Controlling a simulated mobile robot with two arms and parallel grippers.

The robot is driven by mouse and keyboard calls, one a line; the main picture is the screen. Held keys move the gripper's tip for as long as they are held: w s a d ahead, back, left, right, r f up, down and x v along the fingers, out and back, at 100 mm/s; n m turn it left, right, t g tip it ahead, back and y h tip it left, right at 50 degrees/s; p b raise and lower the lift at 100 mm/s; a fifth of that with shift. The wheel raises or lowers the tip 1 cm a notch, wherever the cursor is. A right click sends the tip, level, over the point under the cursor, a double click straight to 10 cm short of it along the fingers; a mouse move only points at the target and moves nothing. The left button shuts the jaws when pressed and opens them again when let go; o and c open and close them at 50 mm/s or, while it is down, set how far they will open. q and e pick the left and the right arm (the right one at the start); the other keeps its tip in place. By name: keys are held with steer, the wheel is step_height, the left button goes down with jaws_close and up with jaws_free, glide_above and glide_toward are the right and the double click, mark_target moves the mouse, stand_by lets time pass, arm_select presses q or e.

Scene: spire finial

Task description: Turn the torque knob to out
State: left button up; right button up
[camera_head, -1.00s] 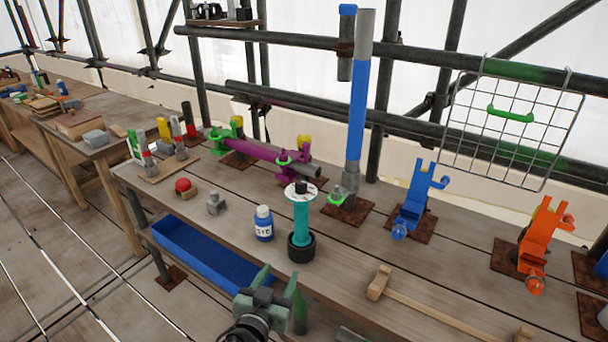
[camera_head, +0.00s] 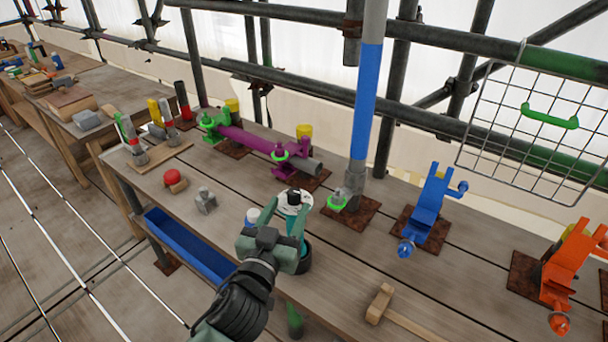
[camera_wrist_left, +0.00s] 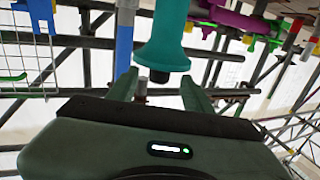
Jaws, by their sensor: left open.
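The teal upright tool (camera_head: 292,226) stands on the bench with a white dial disc (camera_head: 293,208) and a small black knob (camera_head: 293,195) on top; I take that knob to be the torque knob. My left gripper (camera_head: 277,207) is open in front of the tool, its fingers pointing up toward the dial, and covers much of the teal body. In the left wrist view the teal body (camera_wrist_left: 166,35) appears upside down, and the dark knob (camera_wrist_left: 160,76) lies between the open fingertips. I cannot tell whether a finger touches it. My right gripper is not in view.
A white-capped bottle (camera_head: 252,216) is partly hidden behind the left finger. A grey block (camera_head: 205,201) and a red-topped piece (camera_head: 174,181) stand to the left. A blue clamp (camera_head: 428,212) and a wooden mallet (camera_head: 380,303) are to the right. A blue trough (camera_head: 185,246) hangs along the front edge.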

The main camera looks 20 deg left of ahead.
mark_target(292, 199)
arm_select(q)
steer(key=w, duration=0.1)
steer(key=w+p, duration=0.1)
steer(key=w, duration=0.1)
steer(key=shift+w+r, duration=0.25)
steer(key=shift+r, duration=0.05)
steer(key=w+p, duration=0.1)
steer(key=w, duration=0.2)
steer(key=shift+w+f, duration=0.15)
steer(key=shift+w, duration=0.45)
jaws_close()
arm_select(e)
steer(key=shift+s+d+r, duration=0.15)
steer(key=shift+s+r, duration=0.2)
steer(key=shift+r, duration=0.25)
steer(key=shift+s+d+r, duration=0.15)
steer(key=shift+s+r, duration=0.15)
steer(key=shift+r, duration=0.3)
